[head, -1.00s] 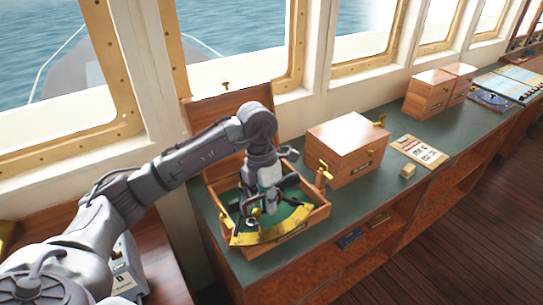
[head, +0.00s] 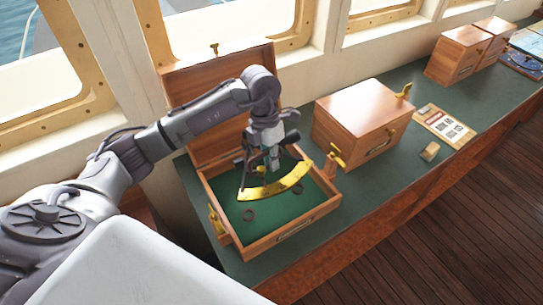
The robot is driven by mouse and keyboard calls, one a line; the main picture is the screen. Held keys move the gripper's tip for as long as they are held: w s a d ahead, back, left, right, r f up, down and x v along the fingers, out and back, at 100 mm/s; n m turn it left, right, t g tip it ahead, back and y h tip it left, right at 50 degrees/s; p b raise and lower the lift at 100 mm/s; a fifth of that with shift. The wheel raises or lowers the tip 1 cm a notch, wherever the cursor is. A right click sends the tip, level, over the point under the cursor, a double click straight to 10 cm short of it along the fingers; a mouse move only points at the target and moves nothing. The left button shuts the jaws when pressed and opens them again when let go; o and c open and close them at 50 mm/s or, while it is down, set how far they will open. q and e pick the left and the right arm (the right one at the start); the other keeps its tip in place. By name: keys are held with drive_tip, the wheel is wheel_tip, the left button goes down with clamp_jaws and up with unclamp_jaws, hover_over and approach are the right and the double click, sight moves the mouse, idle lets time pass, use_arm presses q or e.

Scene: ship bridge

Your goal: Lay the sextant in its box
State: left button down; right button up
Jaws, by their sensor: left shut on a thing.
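The sextant (head: 277,188) has a brass curved arc and a dark frame. My left gripper (head: 270,165) is shut on it and holds it over the open box, with the arc toward the front. I cannot tell whether the sextant touches the green lining. The sextant's box (head: 292,236) is wooden, with a green-lined inside and its lid (head: 221,62) standing open at the back. Part of the sextant's frame is hidden by the gripper. My right gripper is not in view.
A closed wooden box (head: 352,115) with brass fittings stands right of the open box. Beyond it lie a labelled card (head: 444,125) and a small wooden block (head: 430,151). More boxes (head: 459,55) stand farther right. The green counter (head: 400,180) is clear in front.

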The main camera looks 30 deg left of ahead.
use_arm(q)
drive_tip(key=shift+w+f, duration=0.1)
drive_tip(key=shift+f, duration=0.35)
wheel_tip(320, 180, down, 2)
drive_tip(key=shift+f+b, duration=0.1)
drive_tip(key=shift+b, duration=0.75)
drive_tip(key=shift+f+b, duration=0.8)
drive_tip(key=shift+f, duration=0.6)
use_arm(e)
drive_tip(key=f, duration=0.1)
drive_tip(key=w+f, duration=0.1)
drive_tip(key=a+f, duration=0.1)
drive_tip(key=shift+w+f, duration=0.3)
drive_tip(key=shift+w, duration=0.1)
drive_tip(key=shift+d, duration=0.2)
use_arm(q)
drive_tip(key=shift+a+r+y, duration=0.1)
drive_tip(key=shift+y, duration=0.3)
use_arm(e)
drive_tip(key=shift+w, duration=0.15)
use_arm(q)
drive_tip(key=shift+f+b, duration=0.3)
drive_tip(key=shift+b, duration=0.05)
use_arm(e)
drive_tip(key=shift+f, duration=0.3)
